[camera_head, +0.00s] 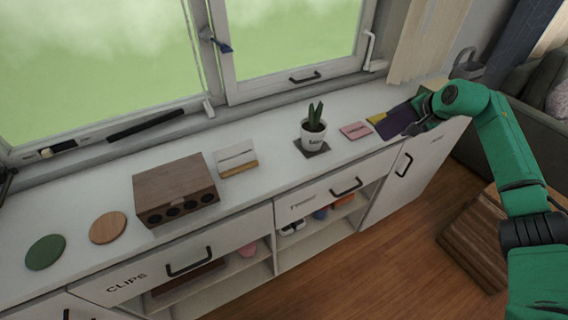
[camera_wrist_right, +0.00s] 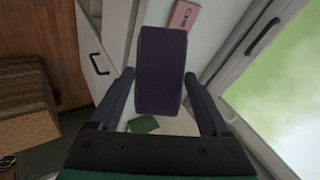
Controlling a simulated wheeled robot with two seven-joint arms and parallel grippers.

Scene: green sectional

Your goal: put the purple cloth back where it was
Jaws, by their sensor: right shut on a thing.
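The purple cloth (camera_head: 394,121) is a dark, flat rectangle near the right end of the white cabinet top. My right gripper (camera_head: 414,122) is at its right side and is shut on it. In the right wrist view the cloth (camera_wrist_right: 161,68) extends forward between the two fingers of my right gripper (camera_wrist_right: 160,78). I cannot tell whether the cloth touches the cabinet top. My left gripper is not in view.
A yellow piece (camera_head: 377,118) lies partly covered beside the cloth, and a pink card (camera_head: 355,131) is left of it. A potted plant (camera_head: 313,134) on a dark mat, a wooden box (camera_head: 175,188) and two round coasters stand farther left. The window is behind.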

